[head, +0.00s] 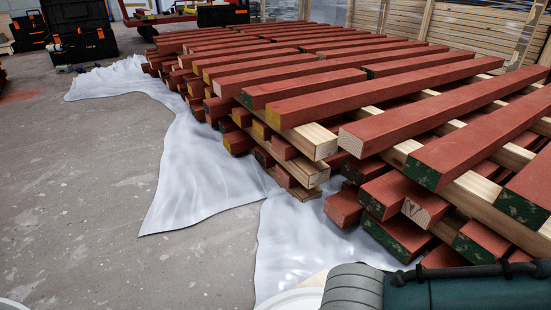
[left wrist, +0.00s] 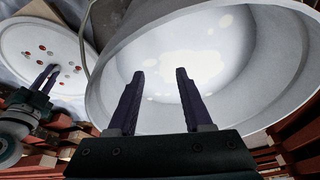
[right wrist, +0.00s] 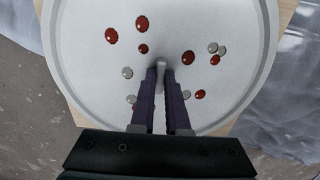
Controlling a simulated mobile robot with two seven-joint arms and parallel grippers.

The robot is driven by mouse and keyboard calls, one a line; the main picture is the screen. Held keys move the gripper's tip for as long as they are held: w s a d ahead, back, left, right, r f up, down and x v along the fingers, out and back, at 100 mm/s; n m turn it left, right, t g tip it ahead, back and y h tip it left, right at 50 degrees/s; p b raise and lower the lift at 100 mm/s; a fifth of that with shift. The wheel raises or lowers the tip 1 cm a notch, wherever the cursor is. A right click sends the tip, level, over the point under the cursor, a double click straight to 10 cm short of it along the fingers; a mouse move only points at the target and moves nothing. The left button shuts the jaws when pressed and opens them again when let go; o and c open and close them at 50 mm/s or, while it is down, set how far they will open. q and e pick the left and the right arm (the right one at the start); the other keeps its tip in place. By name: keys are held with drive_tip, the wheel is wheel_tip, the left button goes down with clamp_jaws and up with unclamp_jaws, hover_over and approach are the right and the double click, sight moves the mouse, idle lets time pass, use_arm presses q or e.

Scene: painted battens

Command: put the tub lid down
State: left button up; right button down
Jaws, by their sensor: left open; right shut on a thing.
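The tub lid (right wrist: 95,75) is a round white disc with a raised rim and red and grey spots. It fills much of the right wrist view, its edge shows at the bottom of the head view (head: 295,300), and it lies at the left of the left wrist view (left wrist: 20,45). My right gripper (right wrist: 161,75) is shut on the lid's small grey knob. A white tub (left wrist: 255,105), open at the top and bright inside, fills the left wrist view. My left gripper (left wrist: 160,76) is open and empty, its fingers seen against the tub's mouth.
A pale wooden board (right wrist: 72,108) shows beneath the lid; whether they touch is unclear. White sheeting (head: 205,180) covers the floor around stacked red battens (head: 350,90). Black cases (head: 85,40) stand at the back left. Bare concrete (head: 80,200) is clear at left.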

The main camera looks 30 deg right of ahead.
drive_tip(key=c, duration=0.9)
unclamp_jaws()
wheel_tip(320, 180, up, 12)
drive_tip(key=p, duration=1.1)
drive_tip(key=s+a+r+m+t+y, duration=0.2)
drive_tip(key=a+r+m+y, duration=0.1)
drive_tip(key=a+r+m, duration=0.6)
drive_tip(key=s+d+r+m+h, duration=0.1)
drive_tip(key=d+r+m, duration=0.1)
drive_tip(key=d, duration=0.2)
drive_tip(key=s+d+r+m+t+h, duration=0.1)
drive_tip(key=d+r+m, duration=0.2)
drive_tip(key=d, duration=0.1)
drive_tip(key=s+d+r+m, duration=0.1)
drive_tip(key=d+r+m, duration=0.1)
drive_tip(key=d+m, duration=0.1)
drive_tip(key=shift+d+r+t+h, duration=0.15)
drive_tip(key=shift+d+r+h, duration=0.05)
drive_tip(key=shift+d, duration=0.2)
drive_tip(key=shift+d+r+t+h, duration=0.15)
drive_tip(key=shift+d+h, duration=0.05)
drive_tip(key=shift+d, duration=0.2)
